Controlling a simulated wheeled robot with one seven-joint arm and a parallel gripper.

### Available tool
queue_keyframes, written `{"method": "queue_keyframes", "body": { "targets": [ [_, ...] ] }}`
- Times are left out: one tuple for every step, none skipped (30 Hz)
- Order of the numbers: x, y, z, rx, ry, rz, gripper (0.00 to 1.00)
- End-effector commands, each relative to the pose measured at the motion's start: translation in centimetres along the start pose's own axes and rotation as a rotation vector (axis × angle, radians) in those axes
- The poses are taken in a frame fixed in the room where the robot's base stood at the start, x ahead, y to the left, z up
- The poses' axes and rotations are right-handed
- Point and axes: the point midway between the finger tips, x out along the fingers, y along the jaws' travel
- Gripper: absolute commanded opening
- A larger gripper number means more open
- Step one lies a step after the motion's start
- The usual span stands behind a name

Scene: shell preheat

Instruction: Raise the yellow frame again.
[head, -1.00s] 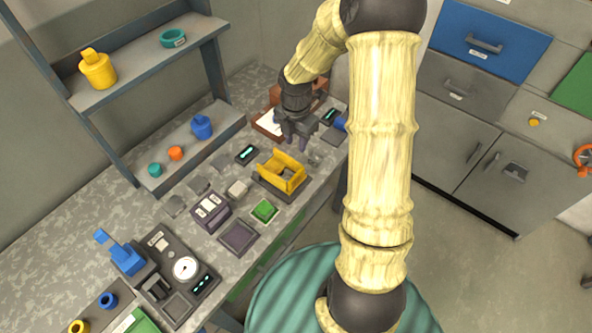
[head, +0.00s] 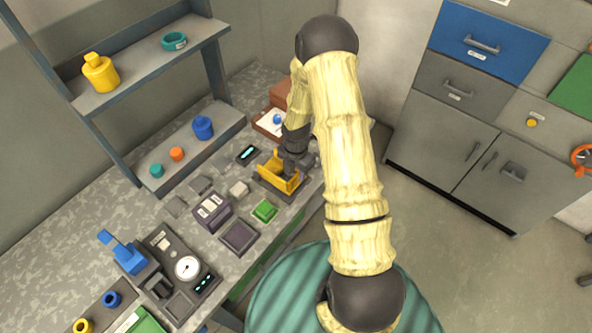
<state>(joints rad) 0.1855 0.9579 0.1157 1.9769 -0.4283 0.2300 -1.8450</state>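The yellow frame (head: 272,176) sits low on its dark base (head: 264,190) on the workbench. My gripper (head: 291,176) is at the right side of the frame, reaching down over it, and covers part of it. The fingers are small and dark here, and I cannot tell whether they are open or shut, or whether they touch the frame.
A dark block with white labels (head: 211,212), a green block (head: 264,210) and a dark square tray (head: 239,237) stand nearer on the bench. A small display (head: 248,153) lies behind the frame. A shelf unit (head: 150,70) rises at the left. A clipboard (head: 270,122) lies beyond.

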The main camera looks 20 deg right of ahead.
Motion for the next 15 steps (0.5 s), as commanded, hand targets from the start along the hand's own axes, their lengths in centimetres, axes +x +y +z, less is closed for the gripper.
{"method": "queue_keyframes", "body": {
  "targets": [
    [0.11,0.00,0.00,0.000,0.000,0.000,0.33],
    [0.14,0.00,0.00,0.000,0.000,0.000,0.33],
    [0.16,0.01,0.01,0.000,-0.001,0.000,0.33],
    [0.16,0.01,0.02,0.000,-0.001,0.000,0.33],
    [0.16,0.01,0.01,0.000,-0.001,0.000,0.33],
    [0.15,0.01,0.02,0.000,-0.001,0.000,0.33],
    [0.15,0.01,0.02,0.000,-0.001,0.000,0.33],
    [0.15,0.01,0.02,0.000,-0.001,0.000,0.33],
    [0.14,0.01,0.01,0.000,-0.001,0.000,0.25],
    [0.14,0.01,0.02,0.000,-0.001,0.000,0.19],
    [0.14,0.00,0.02,0.000,0.000,0.000,0.13],
    [0.13,0.01,0.02,0.000,0.000,0.000,0.05],
    [0.13,0.01,0.02,0.000,0.000,0.000,0.00],
    [0.13,0.01,0.01,0.000,0.000,0.000,0.00],
    [0.13,0.01,0.02,0.000,0.000,0.000,0.00]
  ]
}}
